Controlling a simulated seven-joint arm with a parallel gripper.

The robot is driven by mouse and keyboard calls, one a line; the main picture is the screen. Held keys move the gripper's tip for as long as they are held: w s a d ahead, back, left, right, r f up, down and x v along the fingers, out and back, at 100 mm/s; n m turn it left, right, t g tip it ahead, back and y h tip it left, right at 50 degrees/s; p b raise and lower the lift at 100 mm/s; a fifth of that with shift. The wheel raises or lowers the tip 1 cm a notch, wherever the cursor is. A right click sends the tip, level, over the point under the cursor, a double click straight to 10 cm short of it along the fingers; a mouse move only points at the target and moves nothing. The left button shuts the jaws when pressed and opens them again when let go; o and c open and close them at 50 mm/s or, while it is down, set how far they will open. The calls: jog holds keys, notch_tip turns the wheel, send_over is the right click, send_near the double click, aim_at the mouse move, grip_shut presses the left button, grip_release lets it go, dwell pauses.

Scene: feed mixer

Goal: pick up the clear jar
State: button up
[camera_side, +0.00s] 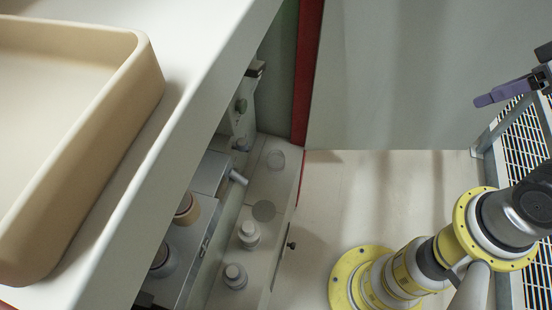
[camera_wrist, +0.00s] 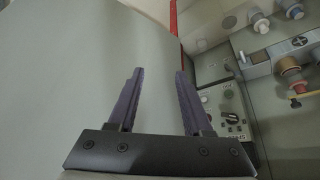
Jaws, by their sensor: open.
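A small see-through round jar (camera_side: 275,160), apparently the clear jar, stands at the far end of the pale shelf in the side view. In the wrist view, a faint clear round shape (camera_wrist: 229,22) near the top right may be the same jar; I cannot be sure. My gripper (camera_wrist: 159,72) has two purple fingers spread apart with nothing between them. In the side view, my gripper (camera_side: 510,78) is at the right edge, high and well away from the jar, partly cut off.
Two grey-white capped containers (camera_side: 248,234) and a flat grey disc (camera_side: 263,210) share the shelf. A beige tray (camera_side: 150,75) sits on the white top at left. A red post (camera_side: 308,70) stands behind the shelf. A control panel (camera_wrist: 228,112) with knobs is right of my fingers.

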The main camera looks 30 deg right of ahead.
dwell(0.3)
jog(key=o, duration=0.8)
jog(key=shift+w, duration=0.1)
